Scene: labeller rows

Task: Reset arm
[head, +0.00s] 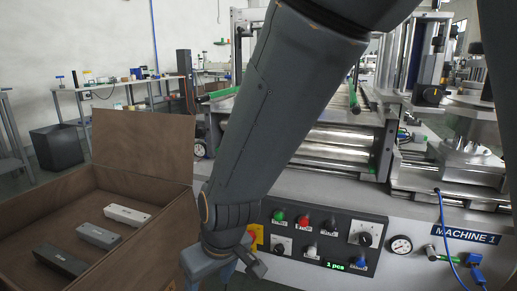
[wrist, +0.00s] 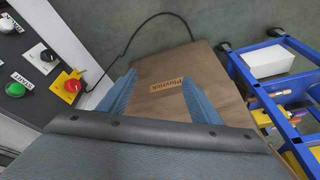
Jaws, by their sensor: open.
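My arm (head: 285,100) crosses the middle of the head view and bends down at its lower joint. My gripper (head: 222,268) hangs at the bottom of that view, in front of the machine panel and right of a brown box (head: 150,135). In the wrist view my gripper (wrist: 162,98) shows two blue fingers apart with nothing between them. Beyond the fingers is a brown surface (wrist: 200,65) with an orange-brown label. Part of my gripper is cut off or hidden in the head view.
The open brown box holds a white block (head: 127,215), a grey block (head: 98,235) and a dark block (head: 60,261). The control panel (head: 320,235) has buttons and knobs. A blue cart (wrist: 275,85) stands right in the wrist view. A cable (wrist: 130,45) crosses the floor.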

